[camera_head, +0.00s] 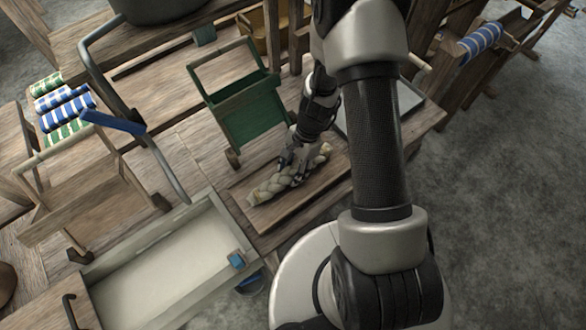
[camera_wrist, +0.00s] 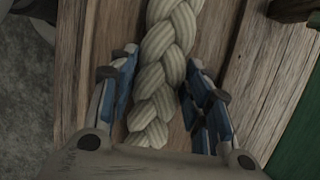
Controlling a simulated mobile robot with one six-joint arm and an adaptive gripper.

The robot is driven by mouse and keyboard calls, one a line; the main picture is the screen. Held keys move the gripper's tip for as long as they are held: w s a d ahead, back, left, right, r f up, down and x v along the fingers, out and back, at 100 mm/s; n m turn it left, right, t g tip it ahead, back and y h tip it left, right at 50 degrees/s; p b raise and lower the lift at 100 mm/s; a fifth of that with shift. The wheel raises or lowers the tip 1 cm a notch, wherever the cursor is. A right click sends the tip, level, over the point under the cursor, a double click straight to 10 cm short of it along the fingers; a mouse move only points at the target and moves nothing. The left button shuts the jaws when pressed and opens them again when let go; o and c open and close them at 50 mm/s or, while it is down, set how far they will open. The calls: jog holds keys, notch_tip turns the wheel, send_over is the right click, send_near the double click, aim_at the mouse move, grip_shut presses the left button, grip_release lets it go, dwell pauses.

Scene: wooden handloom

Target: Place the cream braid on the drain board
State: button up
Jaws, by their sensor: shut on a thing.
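The cream braid (camera_head: 268,187) is a thick plaited piece lying lengthwise on or just above a wooden board (camera_head: 312,196) beside the trough, which looks like the drain board. Whether the braid touches the board cannot be told. My gripper (camera_head: 291,163) points down and is shut on the braid around its middle. In the wrist view the braid (camera_wrist: 167,60) runs between the two blue-padded fingers of my gripper (camera_wrist: 163,88), with wood beneath (camera_wrist: 103,28). My gripper hides part of the braid in the head view.
A pale trough (camera_head: 165,268) with a small blue block (camera_head: 237,260) on its rim is at the lower left. A green box (camera_head: 247,112) stands just behind the board. A blue-handled curved pipe (camera_head: 112,123) and striped rolls (camera_head: 66,107) are to the left.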

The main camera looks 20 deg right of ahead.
jog(key=o, duration=1.4)
jog(key=shift+o, duration=0.2)
notch_tip(320, 180, up, 19)
jog(key=w+d+n+p, duration=0.1)
jog(key=d+n+p, duration=0.1)
jog(key=n+p, duration=0.15)
jog(key=s+a+r+n+t+h, duration=0.1)
jog(key=s+r+n+t, duration=0.1)
jog(key=s+r+n, duration=0.3)
jog(key=s+a+r+n+t+h, duration=0.1)
jog(key=s+r+n+t+h, duration=0.1)
jog(key=s+r+n, duration=0.4)
jog(key=s+r+t, duration=0.1)
jog(key=s+r, duration=0.4)
jog(key=r, duration=0.5)
jog(key=shift+s+a+t, duration=0.15)
jog(key=shift+a+t, duration=0.05)
jog(key=shift+t, duration=0.1)
